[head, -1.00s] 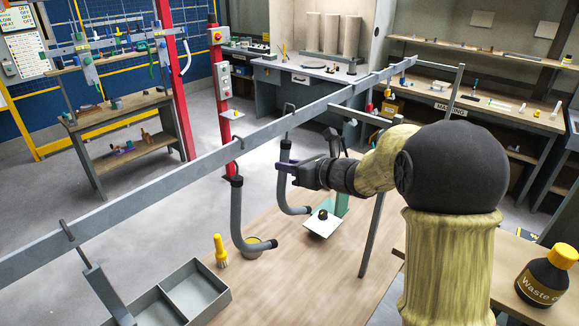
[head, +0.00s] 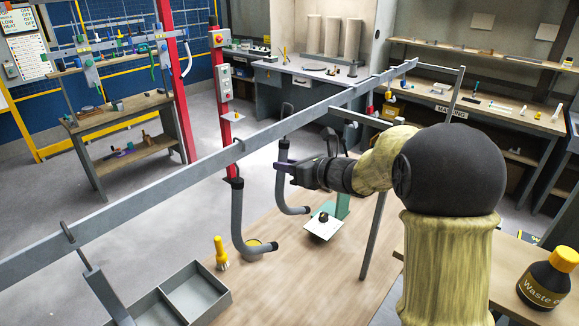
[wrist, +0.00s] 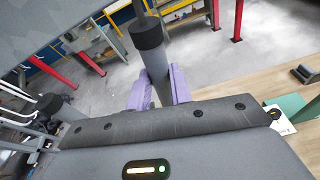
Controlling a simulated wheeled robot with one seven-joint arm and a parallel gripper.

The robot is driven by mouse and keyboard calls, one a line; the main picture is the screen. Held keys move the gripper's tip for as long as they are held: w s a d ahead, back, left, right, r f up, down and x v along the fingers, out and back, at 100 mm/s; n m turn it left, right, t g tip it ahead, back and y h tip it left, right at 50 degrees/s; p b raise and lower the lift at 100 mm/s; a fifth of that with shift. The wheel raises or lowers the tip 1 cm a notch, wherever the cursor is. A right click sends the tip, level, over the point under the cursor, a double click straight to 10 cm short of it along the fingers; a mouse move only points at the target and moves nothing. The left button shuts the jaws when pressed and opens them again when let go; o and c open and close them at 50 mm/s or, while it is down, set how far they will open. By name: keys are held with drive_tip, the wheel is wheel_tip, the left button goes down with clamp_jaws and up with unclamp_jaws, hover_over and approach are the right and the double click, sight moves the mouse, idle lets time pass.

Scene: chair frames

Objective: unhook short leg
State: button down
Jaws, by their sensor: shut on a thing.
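A grey curved leg (head: 283,178) with a black top collar hangs upright by the overhead rail (head: 200,168). Its thin hook (head: 287,108) shows at the rail's upper edge; I cannot tell whether it touches the rail. My gripper (head: 283,167) has its purple fingers shut on the upper straight part of this leg. In the wrist view, the leg (wrist: 155,62) stands between the purple fingers (wrist: 155,88), below the black collar. Another grey curved leg (head: 237,215) hangs to the left, apart from my gripper.
A rail post (head: 373,240) stands near my arm. A black bottle (head: 548,280) stands right.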

drive_tip(key=shift+w+a, duration=0.55)
drive_tip(key=shift+a, duration=0.25)
drive_tip(key=shift+w+a, duration=0.1)
drive_tip(key=shift+a, duration=0.1)
